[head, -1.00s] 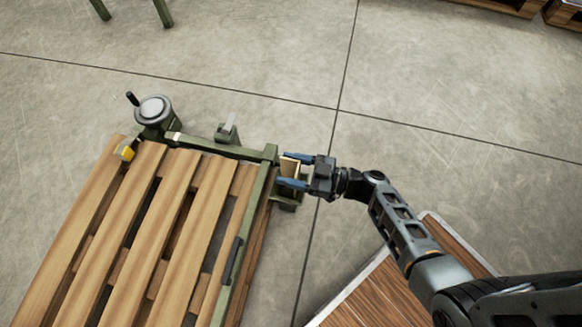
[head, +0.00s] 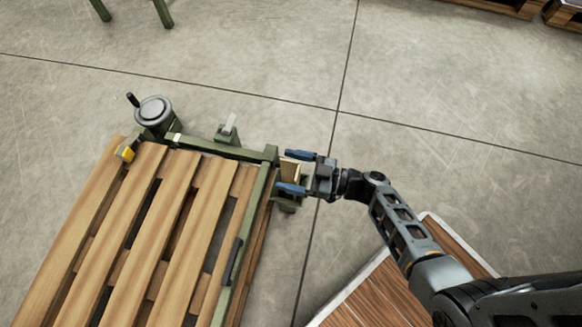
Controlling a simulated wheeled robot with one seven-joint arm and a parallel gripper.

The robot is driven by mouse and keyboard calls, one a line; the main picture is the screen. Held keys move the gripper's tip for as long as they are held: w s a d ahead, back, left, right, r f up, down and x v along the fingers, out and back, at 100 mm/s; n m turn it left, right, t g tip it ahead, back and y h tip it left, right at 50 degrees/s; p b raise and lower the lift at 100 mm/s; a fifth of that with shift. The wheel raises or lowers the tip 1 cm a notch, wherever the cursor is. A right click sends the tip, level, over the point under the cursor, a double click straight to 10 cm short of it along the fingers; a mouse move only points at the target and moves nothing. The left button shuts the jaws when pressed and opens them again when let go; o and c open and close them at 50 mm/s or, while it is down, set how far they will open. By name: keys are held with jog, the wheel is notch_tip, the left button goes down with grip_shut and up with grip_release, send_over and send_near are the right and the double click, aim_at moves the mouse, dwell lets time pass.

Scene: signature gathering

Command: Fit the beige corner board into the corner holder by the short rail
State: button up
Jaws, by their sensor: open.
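The beige corner board (head: 288,169) stands in the corner holder (head: 277,197) at the right end of the short green rail (head: 222,149). Its top end shows between the fingers. My gripper (head: 294,171) is open around it, with one blue finger above and one below it in the picture. A gap shows between the upper finger and the board; whether the lower finger touches it I cannot tell. The lower part of the board and its seat in the holder are hidden.
A slatted wooden pallet (head: 165,235) lies inside the green frame at the left. A round grey device with a black handle (head: 153,112) and a yellow item (head: 126,153) are at its far left corner. A brown wooden-topped surface (head: 375,295) lies below my arm. Bare floor surrounds them.

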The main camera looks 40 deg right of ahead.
jog(key=v, duration=1.2)
jog(key=s+a+f+m+g+h, duration=0.3)
jog(key=s+a+f+g, duration=0.3)
jog(key=s, duration=0.3)
jog(key=s+r+m+g+h, duration=0.2)
jog(key=s+h, duration=0.3)
jog(key=s, duration=0.2)
notch_tip(320, 180, up, 34)
jog(key=a+m+t+h, duration=0.1)
jog(key=m+t+h, duration=0.1)
jog(key=t, duration=0.6)
jog(key=shift+a+f+h+p, duration=0.25)
jog(key=shift+h+p, duration=0.05)
jog(key=shift+p, duration=0.1)
